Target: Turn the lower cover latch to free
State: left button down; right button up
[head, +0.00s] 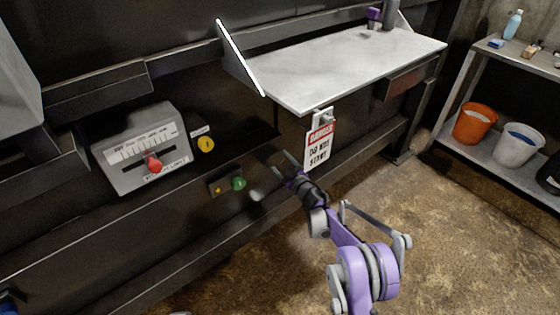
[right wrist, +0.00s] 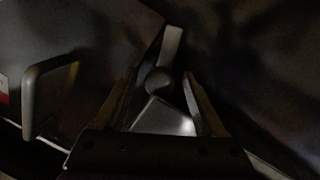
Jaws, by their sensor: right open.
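My right gripper (head: 283,164) is open in front of the dark machine front, left of the hanging danger tag. In the right wrist view, what looks like the latch (right wrist: 172,44) is a grey bar with a rounded pivot (right wrist: 158,81) and a wider pale plate below it. The open fingers of my right gripper (right wrist: 163,76) stand on either side of the pivot. I cannot tell if they touch it. The latch cannot be made out in the head view, in the dark near the gripper.
A danger tag (head: 319,140) hangs under the pale worktop (head: 350,67). A grey control box (head: 140,150) with a red knob, a yellow button (head: 206,144) and a green button (head: 238,183) are to the left. A bent handle (right wrist: 45,92) is left of the latch. Buckets stand on a right-hand shelf.

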jog(key=p+v, duration=0.2)
jog(key=v, duration=0.8)
jog(key=shift+s, duration=0.2)
jog(key=shift+d, duration=0.1)
